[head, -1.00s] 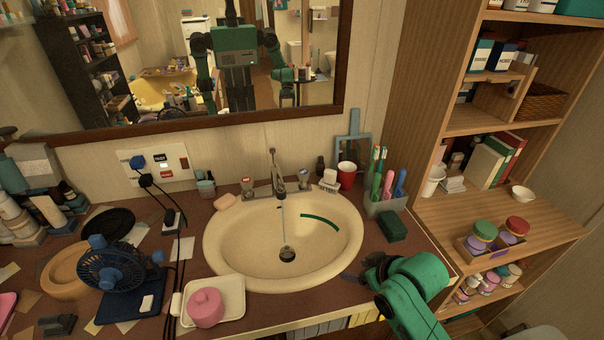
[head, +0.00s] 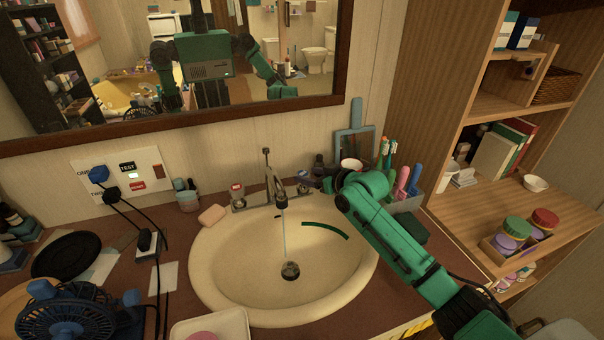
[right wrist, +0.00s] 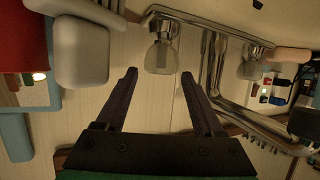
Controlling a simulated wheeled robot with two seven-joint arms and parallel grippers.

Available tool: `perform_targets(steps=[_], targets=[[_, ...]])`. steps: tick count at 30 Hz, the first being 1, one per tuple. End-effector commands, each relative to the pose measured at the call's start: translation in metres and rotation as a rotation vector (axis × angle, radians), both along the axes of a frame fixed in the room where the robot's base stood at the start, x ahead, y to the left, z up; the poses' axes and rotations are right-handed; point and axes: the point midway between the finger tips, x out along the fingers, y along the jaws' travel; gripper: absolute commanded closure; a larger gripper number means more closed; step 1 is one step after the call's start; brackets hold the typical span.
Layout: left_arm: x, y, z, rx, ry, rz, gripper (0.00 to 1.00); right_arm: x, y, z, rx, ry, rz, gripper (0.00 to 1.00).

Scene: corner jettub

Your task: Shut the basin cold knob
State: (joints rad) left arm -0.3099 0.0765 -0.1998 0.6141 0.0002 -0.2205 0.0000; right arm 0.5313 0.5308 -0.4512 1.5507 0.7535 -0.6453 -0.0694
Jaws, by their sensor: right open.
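The basin cold knob (head: 304,179) is a small clear knob with a blue mark, right of the tap. In the right wrist view the cold knob (right wrist: 163,55) lies just beyond the gap between my fingertips. My right gripper (head: 321,174) is open and close beside the knob, not closed on it. The gripper (right wrist: 158,73) also shows open and empty in the right wrist view. Water runs from the tap (head: 279,192) into the cream basin (head: 215,265). My left gripper is out of view.
The red-marked knob (head: 237,191) stands left of the tap. Soap (head: 212,215) lies left of the basin. A mirror (head: 200,60) is behind, and a wooden shelf (head: 480,190) is at the right.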

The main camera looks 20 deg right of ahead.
Motion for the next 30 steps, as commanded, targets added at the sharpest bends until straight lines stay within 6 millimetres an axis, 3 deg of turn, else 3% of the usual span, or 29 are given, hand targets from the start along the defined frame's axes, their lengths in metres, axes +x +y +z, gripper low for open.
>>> perform_targets(steps=[6,15,16,21,30], targets=[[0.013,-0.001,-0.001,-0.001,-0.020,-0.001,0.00,0.028,0.014,-0.013,0.000,0.000,0.001,0.31],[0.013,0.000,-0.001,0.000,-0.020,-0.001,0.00,0.032,0.015,-0.015,-0.002,0.001,0.000,0.31],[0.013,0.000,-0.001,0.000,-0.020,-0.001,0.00,0.032,0.015,-0.015,-0.002,0.001,0.000,0.38],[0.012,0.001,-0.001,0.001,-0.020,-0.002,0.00,0.031,0.015,-0.016,-0.002,0.001,0.000,0.99],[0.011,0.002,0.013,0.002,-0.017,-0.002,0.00,0.031,0.016,-0.013,-0.001,0.005,-0.037,0.99]])
